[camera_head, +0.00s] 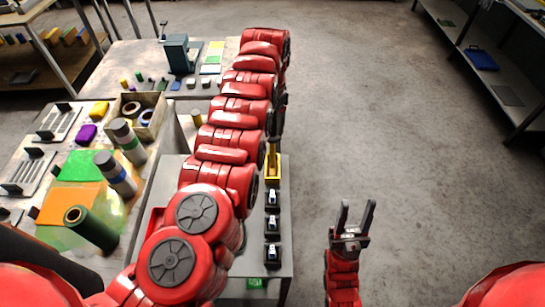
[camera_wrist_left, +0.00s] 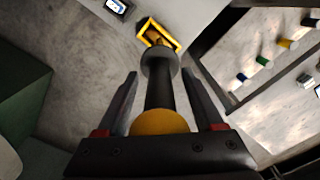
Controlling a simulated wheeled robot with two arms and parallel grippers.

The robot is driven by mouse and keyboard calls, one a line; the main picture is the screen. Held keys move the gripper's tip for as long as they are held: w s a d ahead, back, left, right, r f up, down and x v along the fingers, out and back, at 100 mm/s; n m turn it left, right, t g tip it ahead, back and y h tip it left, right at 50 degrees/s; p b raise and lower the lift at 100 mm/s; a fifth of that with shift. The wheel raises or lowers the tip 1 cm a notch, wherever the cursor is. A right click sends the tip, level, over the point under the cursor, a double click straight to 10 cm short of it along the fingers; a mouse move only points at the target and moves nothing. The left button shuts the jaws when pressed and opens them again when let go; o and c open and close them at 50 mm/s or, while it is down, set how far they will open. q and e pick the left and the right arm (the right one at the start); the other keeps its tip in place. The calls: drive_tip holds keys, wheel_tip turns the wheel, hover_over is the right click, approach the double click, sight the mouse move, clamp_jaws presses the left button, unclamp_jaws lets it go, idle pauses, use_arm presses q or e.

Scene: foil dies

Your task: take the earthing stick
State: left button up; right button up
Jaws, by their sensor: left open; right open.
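The earthing stick (camera_wrist_left: 158,92) has a black handle with a round guard and a yellow end close to my left palm. It stands in a yellow holder (camera_wrist_left: 149,27), which also shows in the head view (camera_head: 273,172) on the narrow grey table. My left gripper (camera_wrist_left: 160,68) is open, with one finger on each side of the handle. A gap shows between each finger and the handle. In the head view my left arm hides most of that gripper. My right gripper (camera_head: 354,217) is open and empty over the floor to the right.
Several small black-and-white devices (camera_head: 272,223) line the narrow table (camera_head: 257,268) in front of the holder. A left bench (camera_head: 135,210) carries rolls, foil sheets and a wooden box (camera_head: 150,116). Floor (camera_head: 400,130) is clear on the right, up to the shelving (camera_head: 480,58).

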use_arm(q)
drive_tip(key=shift+f, duration=0.4)
clamp_jaws()
idle(1.1)
